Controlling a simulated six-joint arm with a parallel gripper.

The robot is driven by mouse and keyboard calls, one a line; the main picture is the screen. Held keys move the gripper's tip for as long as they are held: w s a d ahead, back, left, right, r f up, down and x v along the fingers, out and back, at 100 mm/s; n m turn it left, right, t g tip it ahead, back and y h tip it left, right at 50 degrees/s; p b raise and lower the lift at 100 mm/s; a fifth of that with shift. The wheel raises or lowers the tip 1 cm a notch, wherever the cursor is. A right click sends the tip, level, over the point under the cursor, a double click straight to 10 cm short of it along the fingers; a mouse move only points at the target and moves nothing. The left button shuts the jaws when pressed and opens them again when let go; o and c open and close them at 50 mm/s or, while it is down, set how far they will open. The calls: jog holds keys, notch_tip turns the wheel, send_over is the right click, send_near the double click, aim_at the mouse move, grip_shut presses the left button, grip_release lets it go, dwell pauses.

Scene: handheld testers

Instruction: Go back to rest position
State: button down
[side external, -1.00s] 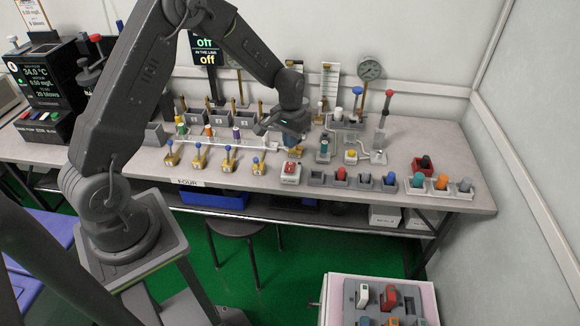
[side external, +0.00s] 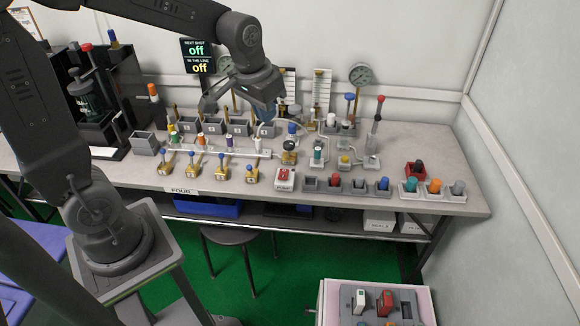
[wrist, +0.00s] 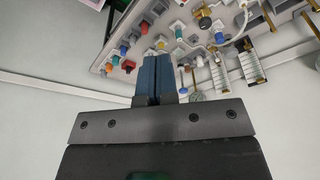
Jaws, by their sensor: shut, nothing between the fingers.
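My gripper (side external: 266,116) is raised above the back half of the workbench (side external: 390,148), in front of the wall. Its blue fingers are partly hidden by the wrist in the side external view. In the wrist view the two blue fingers (wrist: 153,62) lie side by side, shut, with nothing held between them. The bench fittings show beyond the fingertips, apart from them.
Below stand a row of brass valves (side external: 221,173), a red button box (side external: 284,176) and grey holders with coloured plugs (side external: 385,185). Gauges (side external: 360,74) line the back wall. A tray cart (side external: 330,300) stands in front, near a stool (side external: 232,236).

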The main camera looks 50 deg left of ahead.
jog(key=s+d+r+t, duration=0.1)
jog(key=s+d+r, duration=0.1)
jog(key=s, duration=0.5)
jog(key=s+d+r+m+t, duration=0.1)
jog(key=s+d+r, duration=0.1)
jog(key=s, duration=0.6)
jog(key=shift+d+r+t, duration=0.25)
jog(key=shift+r+t, duration=0.15)
jog(key=shift+r, duration=0.1)
